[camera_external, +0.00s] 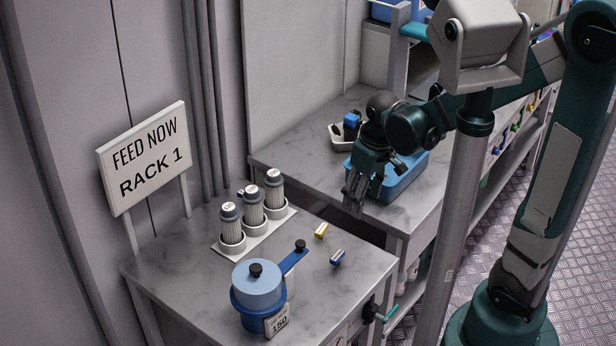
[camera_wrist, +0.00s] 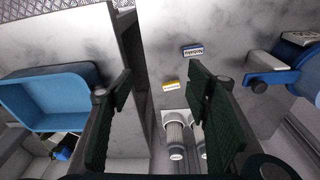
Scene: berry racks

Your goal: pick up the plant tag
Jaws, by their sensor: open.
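Two small label-bearing pieces that look like plant tags lie apart on the near marble table. The yellow tag (camera_external: 321,230) is farther back, and the blue tag (camera_external: 337,258) with a white face is nearer the front right. In the wrist view the yellow tag (camera_wrist: 171,86) and the blue tag (camera_wrist: 192,51) both show between or just beside my fingers. My gripper (camera_external: 354,196) is open and empty, pointing down above the gap between the two tables. In the wrist view its two dark ridged fingers (camera_wrist: 160,78) stand wide apart, touching neither tag.
A blue lidded pot (camera_external: 257,285) with a blue handle and a "150" label stands front left. A "FEED NOW RACK 1" sign (camera_external: 150,158) stands left. A blue tray (camera_external: 415,180) sits on the farther table.

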